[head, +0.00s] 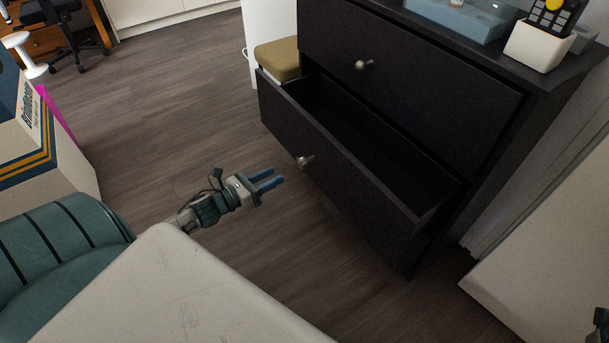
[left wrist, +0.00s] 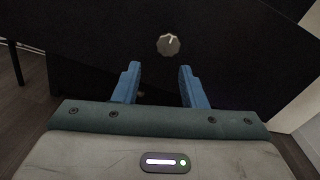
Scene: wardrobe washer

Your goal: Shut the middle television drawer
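A black drawer (head: 335,178) is pulled out, open and empty as far as I see, from a dark cabinet (head: 430,75). A round metal knob (head: 305,161) is on its front; the knob also shows in the left wrist view (left wrist: 168,45). My left gripper (head: 275,181) is open and empty, with its blue fingers apart. It is in front of the drawer, a little short of the knob and not touching it. In the left wrist view my left gripper (left wrist: 161,88) points at the drawer front, with the knob beyond the fingertips. My right gripper's fingers are not seen.
The closed drawer above has its own knob (head: 364,65). A white plant pot (head: 540,46) and a blue tray (head: 462,18) stand on top. A box (head: 38,140) is at the left. A tan-cushioned stool (head: 279,60) is behind the drawer. The wooden floor in front is clear.

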